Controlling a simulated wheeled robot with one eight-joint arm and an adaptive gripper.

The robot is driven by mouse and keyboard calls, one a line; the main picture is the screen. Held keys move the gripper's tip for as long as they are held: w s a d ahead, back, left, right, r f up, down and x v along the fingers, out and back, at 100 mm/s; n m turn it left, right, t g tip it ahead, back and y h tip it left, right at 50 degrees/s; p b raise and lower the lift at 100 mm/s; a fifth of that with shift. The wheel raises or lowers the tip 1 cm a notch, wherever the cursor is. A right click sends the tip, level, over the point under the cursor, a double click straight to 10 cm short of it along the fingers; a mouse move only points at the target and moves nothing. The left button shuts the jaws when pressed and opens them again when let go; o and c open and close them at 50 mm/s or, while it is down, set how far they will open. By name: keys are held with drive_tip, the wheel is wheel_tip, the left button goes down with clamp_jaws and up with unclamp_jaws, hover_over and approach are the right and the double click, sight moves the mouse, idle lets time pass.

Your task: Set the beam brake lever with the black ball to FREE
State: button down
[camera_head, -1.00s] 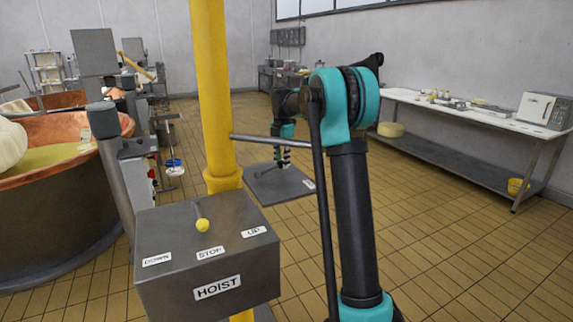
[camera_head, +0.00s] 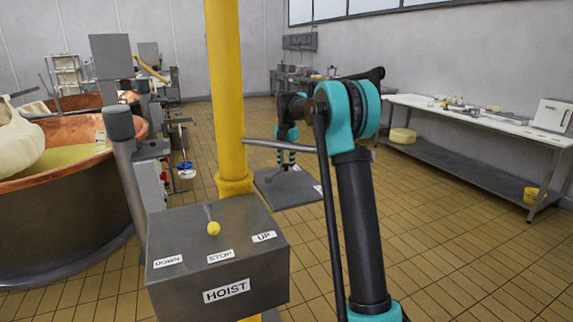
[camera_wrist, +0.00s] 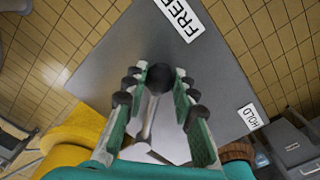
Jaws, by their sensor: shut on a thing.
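The beam brake plate (camera_wrist: 215,85) is a grey panel with a FREE label (camera_wrist: 177,18) at its top edge and a HOLD label (camera_wrist: 253,117) at its right in the wrist view. The lever's black ball (camera_wrist: 160,77) sits between the fingertips of my gripper (camera_wrist: 157,82), which is shut on it. The thin lever rod (camera_wrist: 149,118) runs down from the ball between my fingers. Its lower end is partly hidden. In the head view the plate (camera_head: 280,198) lies behind the yellow post, with my gripper (camera_head: 287,157) just above it; the ball cannot be made out there.
A yellow post (camera_head: 226,90) stands left of my arm. A HOIST box (camera_head: 217,250) with a yellow-ball lever (camera_head: 213,228) is in the near foreground. A copper vat (camera_head: 70,190) is at the left, a long bench (camera_head: 470,118) at the right. Tiled floor between is open.

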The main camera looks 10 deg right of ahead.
drive_tip(key=shift+a, duration=0.1)
drive_tip(key=c, duration=1.2)
unclamp_jaws()
wheel_tip(320, 180, up, 12)
drive_tip(key=shift+d, duration=0.2)
